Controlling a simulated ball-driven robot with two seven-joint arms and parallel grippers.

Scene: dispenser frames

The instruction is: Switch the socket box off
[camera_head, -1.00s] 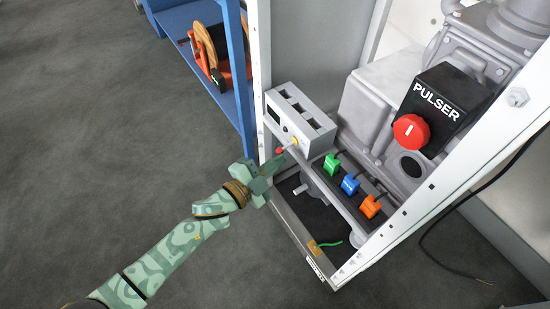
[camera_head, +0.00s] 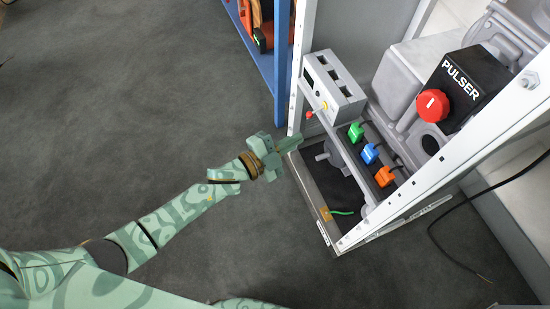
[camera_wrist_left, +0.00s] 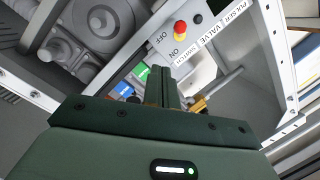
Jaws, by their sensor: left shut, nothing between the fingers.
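The socket box (camera_head: 336,92) is a pale grey box with several square sockets on top, standing inside the white frame in the head view. A red-tipped toggle with a yellow base (camera_head: 310,114) sticks out of its front; the toggle also shows in the left wrist view (camera_wrist_left: 180,29), beside the OFF and ON labels. I cannot tell which label it is set to. My left gripper (camera_head: 298,139) is shut and empty, just below and left of the toggle, apart from it. In the left wrist view its fingers (camera_wrist_left: 166,75) point toward the box panel (camera_wrist_left: 200,65). My right gripper is not in view.
Green (camera_head: 355,131), blue (camera_head: 369,153) and orange (camera_head: 384,175) plugs stand in a row beside the box. A white upright (camera_head: 303,45) rises left of it. A black PULSER box (camera_head: 465,84) with a red knob is at right. Open floor lies left.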

